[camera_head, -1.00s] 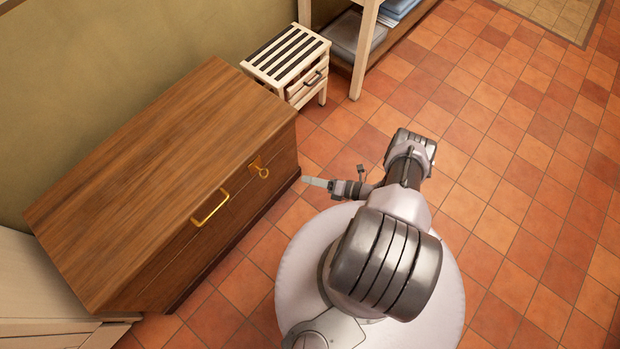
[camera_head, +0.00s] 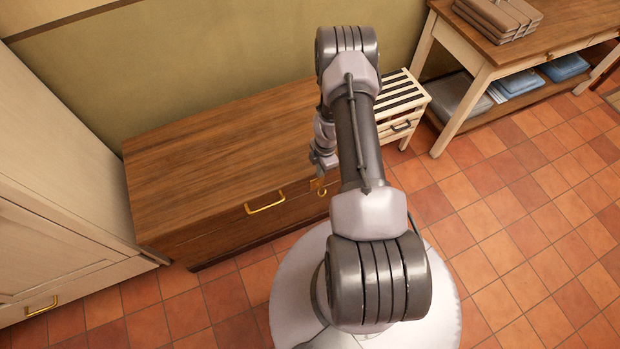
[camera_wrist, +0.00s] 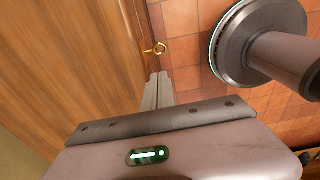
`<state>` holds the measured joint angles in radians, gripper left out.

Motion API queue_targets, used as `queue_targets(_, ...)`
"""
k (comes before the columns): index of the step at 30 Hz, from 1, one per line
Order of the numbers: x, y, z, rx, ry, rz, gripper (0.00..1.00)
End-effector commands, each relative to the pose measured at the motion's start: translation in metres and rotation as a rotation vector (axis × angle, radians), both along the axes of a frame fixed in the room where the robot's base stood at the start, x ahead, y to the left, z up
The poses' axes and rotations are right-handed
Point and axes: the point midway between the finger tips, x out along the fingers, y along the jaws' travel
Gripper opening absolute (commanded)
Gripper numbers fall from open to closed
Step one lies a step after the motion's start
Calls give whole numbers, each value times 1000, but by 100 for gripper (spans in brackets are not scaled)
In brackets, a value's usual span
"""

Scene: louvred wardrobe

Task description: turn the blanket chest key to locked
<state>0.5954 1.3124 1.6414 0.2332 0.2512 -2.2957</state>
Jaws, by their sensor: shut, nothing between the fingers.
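The blanket chest (camera_head: 200,165) is a brown wooden box against the wall with its lid down; its lid also fills the left of the wrist view (camera_wrist: 70,60). A brass key (camera_head: 321,190) with a ring-shaped bow sits at the chest's front, right of the brass handle (camera_head: 266,206). My gripper (camera_wrist: 158,76) is shut and empty, apart from the key. In the head view my arm hides the chest's right end, and the fingertips are hard to make out.
A pale wardrobe (camera_head: 50,150) stands left of the chest. The tiled floor (camera_head: 510,230) is free on the right.

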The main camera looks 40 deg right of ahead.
Motion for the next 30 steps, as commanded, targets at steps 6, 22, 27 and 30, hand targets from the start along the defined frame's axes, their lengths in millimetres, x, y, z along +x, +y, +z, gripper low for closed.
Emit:
queue_targets(6, -1, 4, -51, 4, 4, -6, 0)
queue_targets(22, -4, -11, -127, 4, 3, -12, 0)
queue_targets(27, -4, -13, -127, 4, 3, -12, 0)
queue_targets(30, -4, -13, -127, 4, 3, -12, 0)
